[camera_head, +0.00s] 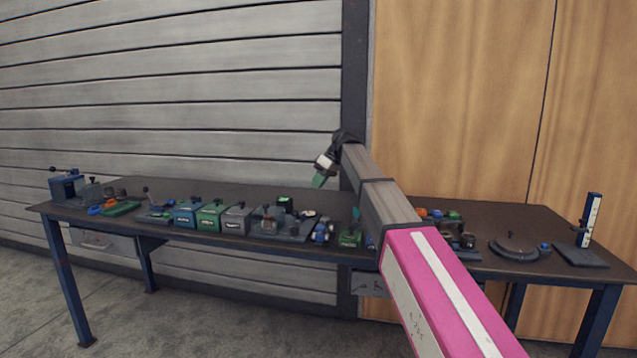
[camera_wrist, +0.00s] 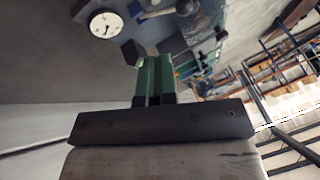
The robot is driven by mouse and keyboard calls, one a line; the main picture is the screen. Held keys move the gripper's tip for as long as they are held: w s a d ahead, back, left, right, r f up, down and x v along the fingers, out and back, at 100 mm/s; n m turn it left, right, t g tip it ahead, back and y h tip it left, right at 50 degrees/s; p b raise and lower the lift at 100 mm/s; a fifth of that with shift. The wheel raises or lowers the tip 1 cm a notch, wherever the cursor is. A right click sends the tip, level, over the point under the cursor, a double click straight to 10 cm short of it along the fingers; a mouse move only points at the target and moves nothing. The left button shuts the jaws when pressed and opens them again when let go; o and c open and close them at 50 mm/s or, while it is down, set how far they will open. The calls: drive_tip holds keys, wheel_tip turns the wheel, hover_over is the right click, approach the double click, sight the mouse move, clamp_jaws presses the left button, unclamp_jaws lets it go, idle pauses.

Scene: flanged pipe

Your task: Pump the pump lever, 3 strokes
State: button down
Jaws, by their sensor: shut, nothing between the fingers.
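My gripper (camera_head: 319,181) has green fingers and is held in the air above the middle of the bench, angled down and to the left. In the wrist view its fingers (camera_wrist: 153,62) are together with nothing between them. A pale rod with a dark rounded end (camera_wrist: 158,13) lies beside a round white gauge (camera_wrist: 105,25) at the top of the wrist view, apart from the fingers. It may be the pump lever, but I cannot be sure. A thin ball-topped lever (camera_head: 146,190) also stands on a small base left of the blue box in the head view.
The dark bench (camera_head: 225,188) carries a row of devices along its front: a blue box (camera_head: 186,215), a green box (camera_head: 210,217) and a grey box (camera_head: 236,219). A vise-like device (camera_head: 66,187) stands far left. A blue upright gauge (camera_head: 590,220) stands far right. The bench's back strip is mostly clear.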

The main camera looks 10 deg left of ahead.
sight(297, 214)
drive_tip(key=x, duration=0.4)
drive_tip(key=s+x, duration=0.1)
drive_tip(key=x, duration=0.3)
drive_tip(key=shift+s+a, duration=0.15)
drive_tip(key=shift+s, duration=0.1)
drive_tip(key=shift+s+a+f, duration=0.45)
drive_tip(key=shift+s+f+t, duration=0.45)
drive_tip(key=shift+s+t, duration=0.3)
drive_tip(key=shift+t, duration=0.05)
drive_tip(key=shift+s+f+n+t, duration=0.25)
drive_tip(key=shift+f+n+t, duration=0.15)
drive_tip(key=shift+t, duration=0.3)
drive_tip(key=shift+s+f, duration=0.1)
drive_tip(key=shift+f, duration=0.35)
